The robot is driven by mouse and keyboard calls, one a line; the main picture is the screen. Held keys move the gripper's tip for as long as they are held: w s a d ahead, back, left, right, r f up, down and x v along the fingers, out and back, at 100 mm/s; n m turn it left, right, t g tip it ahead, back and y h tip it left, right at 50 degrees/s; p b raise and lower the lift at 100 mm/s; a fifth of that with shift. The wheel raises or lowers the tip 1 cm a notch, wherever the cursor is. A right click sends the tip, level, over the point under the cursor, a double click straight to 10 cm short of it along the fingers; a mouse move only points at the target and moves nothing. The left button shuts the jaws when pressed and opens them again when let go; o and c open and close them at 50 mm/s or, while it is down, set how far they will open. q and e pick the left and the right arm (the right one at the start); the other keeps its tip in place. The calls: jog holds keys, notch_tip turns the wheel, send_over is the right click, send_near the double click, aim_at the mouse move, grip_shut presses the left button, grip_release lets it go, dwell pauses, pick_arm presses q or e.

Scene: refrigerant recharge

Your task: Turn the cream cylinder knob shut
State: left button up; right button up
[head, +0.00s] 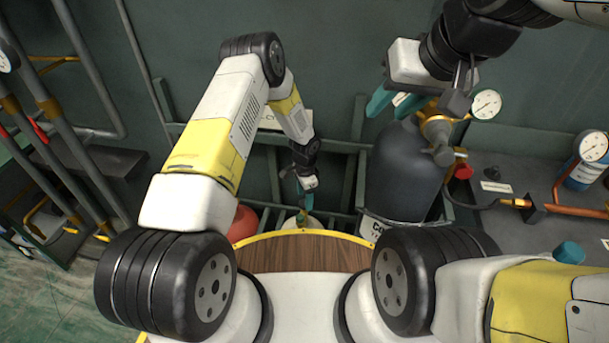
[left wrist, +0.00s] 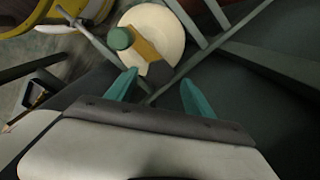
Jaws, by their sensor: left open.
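The cream cylinder (head: 312,224) stands low behind the wooden round top, mostly hidden in the head view. The left wrist view shows its round cream top (left wrist: 162,25), with a brass valve (left wrist: 146,50) and a green knob (left wrist: 121,38). My left gripper (head: 305,190) reaches down just above this cylinder. Its teal fingers (left wrist: 158,92) are open and empty, and the knob lies beyond the fingertips, toward the upper left of the left wrist view. My right gripper (head: 393,104) is open beside the top of the dark grey cylinder (head: 402,175), with its fingers apart.
Rack bars (left wrist: 205,55) run close beside the cream cylinder. A red cylinder (head: 243,222) stands to its left. A gauge (head: 487,104) and brass fittings (head: 437,128) sit by the grey cylinder. A bench (head: 500,225) with hoses lies at the right, pipes at the left.

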pick_arm(q)
notch_tip(320, 180, up, 6)
jog(key=shift+f, duration=0.1)
dwell(0.5)
